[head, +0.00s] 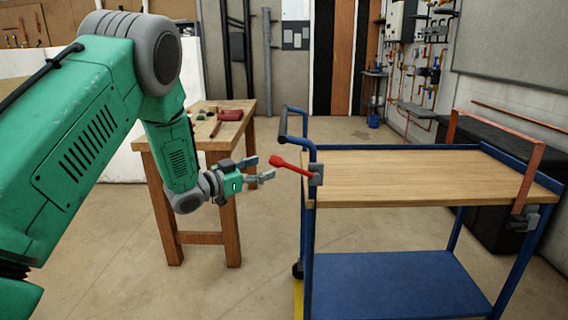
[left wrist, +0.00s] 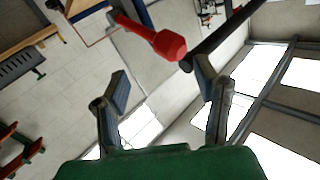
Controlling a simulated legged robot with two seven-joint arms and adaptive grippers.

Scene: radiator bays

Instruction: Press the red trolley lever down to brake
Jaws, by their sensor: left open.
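The red trolley lever (head: 290,165) sticks out to the left from a grey bracket (head: 316,175) on the blue trolley's near left corner post. It slopes up towards its thick knob end. My left gripper (head: 262,168) is open and empty, with its fingertips just left of the knob. In the left wrist view the red lever (left wrist: 152,38) lies beyond the two spread fingers (left wrist: 160,85), its knob towards the gap between them. I cannot tell whether a finger touches it. My right gripper is in neither view.
The trolley has a wooden top (head: 430,175), a blue lower shelf (head: 395,285) and a push handle (head: 284,122) close behind the lever. A wooden workbench (head: 225,140) with a red tool stands behind my left arm. Floor between bench and trolley is clear.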

